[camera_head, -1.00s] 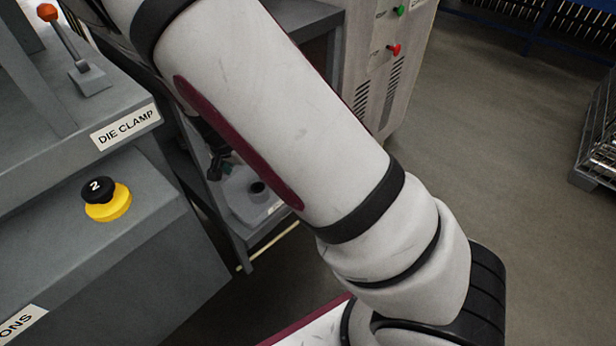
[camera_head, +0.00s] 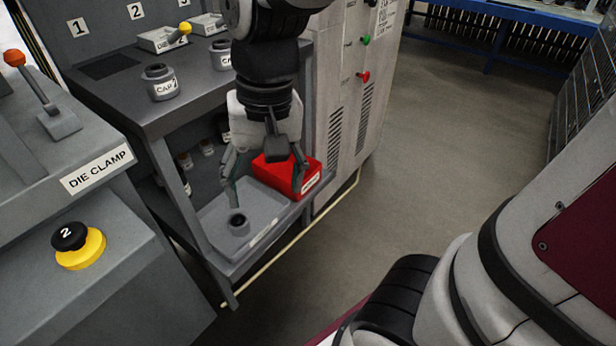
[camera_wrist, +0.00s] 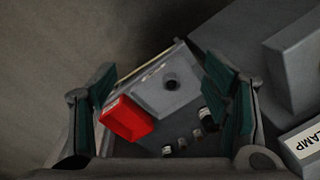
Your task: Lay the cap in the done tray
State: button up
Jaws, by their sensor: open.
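A small grey cap (camera_head: 239,226) with a dark round top stands in the grey tray (camera_head: 275,212) on the lower shelf, near its front left. In the wrist view the cap (camera_wrist: 171,83) lies in the tray (camera_wrist: 150,97), clear of both fingers. The tray's front label is too small to read. My gripper (camera_head: 266,192) points down over the tray, with its fingers spread wide. It is open and empty, and its fingers (camera_wrist: 160,85) show at both sides of the wrist view.
A red bin (camera_head: 308,181) stands beside the tray; it also shows in the wrist view (camera_wrist: 127,118). Small bottles (camera_head: 206,147) stand further back on the shelf. The bench above holds a labelled grey cap container (camera_head: 160,84). A grey cabinet (camera_head: 345,110) stands to the right.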

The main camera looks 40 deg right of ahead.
jog(key=s+d+r+n, duration=0.1)
jog(key=s+n, duration=0.1)
jog(key=s, duration=0.6)
jog(key=s+d+r+n+h, duration=0.1)
jog(key=s+r, duration=0.1)
jog(key=s, duration=0.6)
jog(key=shift+s+d+r+n, duration=0.25)
jog(key=shift+d+r+n, duration=0.05)
jog(key=shift+n, duration=0.1)
notch_tip(320, 180, up, 29)
jog(key=t+p, duration=0.3)
jog(key=p, duration=2.4)
jog(key=shift+d+t, duration=0.3)
jog(key=shift+t, duration=0.1)
jog(key=shift+f, duration=0.1)
